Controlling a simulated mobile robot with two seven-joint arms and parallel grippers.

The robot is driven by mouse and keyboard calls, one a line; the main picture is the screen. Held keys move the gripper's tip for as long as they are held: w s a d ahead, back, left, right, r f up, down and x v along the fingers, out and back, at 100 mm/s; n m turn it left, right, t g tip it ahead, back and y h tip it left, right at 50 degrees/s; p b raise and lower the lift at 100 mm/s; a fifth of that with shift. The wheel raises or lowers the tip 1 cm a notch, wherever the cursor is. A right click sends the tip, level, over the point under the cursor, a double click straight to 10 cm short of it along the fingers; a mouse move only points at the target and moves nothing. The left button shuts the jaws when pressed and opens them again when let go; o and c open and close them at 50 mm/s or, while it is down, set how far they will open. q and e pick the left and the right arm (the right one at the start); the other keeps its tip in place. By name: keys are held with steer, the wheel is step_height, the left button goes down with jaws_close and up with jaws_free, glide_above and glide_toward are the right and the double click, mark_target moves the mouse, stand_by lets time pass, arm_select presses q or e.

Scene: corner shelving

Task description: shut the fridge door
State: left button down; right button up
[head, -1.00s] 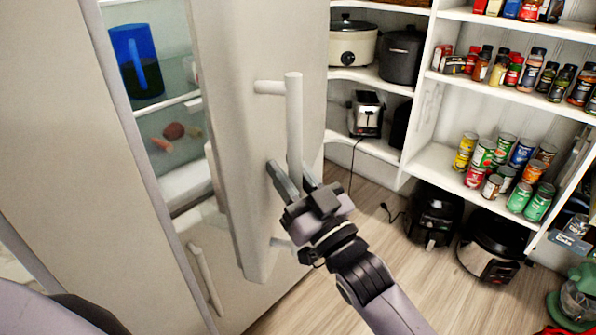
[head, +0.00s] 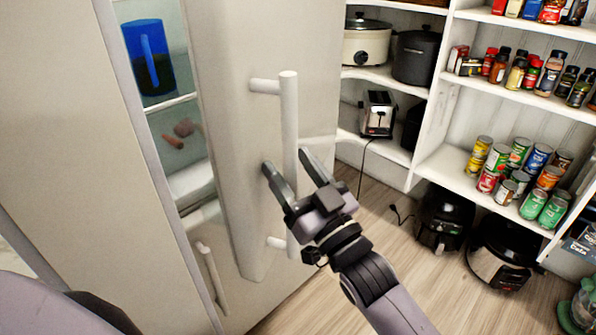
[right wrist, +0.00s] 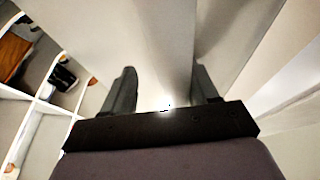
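The white fridge door (head: 225,130) stands partly open, with a gap at its left that shows the fridge interior. Its upright bar handle (head: 289,120) is on the door's outer face. My right gripper (head: 292,166) is at the lower half of the handle, its fingers spread, one to each side of the bar in the head view. Whether they touch it I cannot tell. The right wrist view shows the two fingers (right wrist: 163,88) apart in front of a pale surface. My left gripper is not in view.
Inside the fridge are a blue pitcher (head: 148,60) and some food (head: 180,132). A second, lower handle (head: 211,278) is at the bottom left. Corner shelves (head: 425,165) with cans, jars and appliances stand to the right.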

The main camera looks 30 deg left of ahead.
mark_target(297, 190)
steer(key=shift+s+a+r+g, duration=0.25)
steer(key=shift+s+a+g, duration=0.15)
steer(key=shift+s+a, duration=0.4)
steer(key=shift+w, duration=0.15)
steer(key=v, duration=0.6)
steer(key=shift+w+f, duration=0.25)
steer(key=shift+w, duration=0.1)
steer(key=shift+v, duration=0.8)
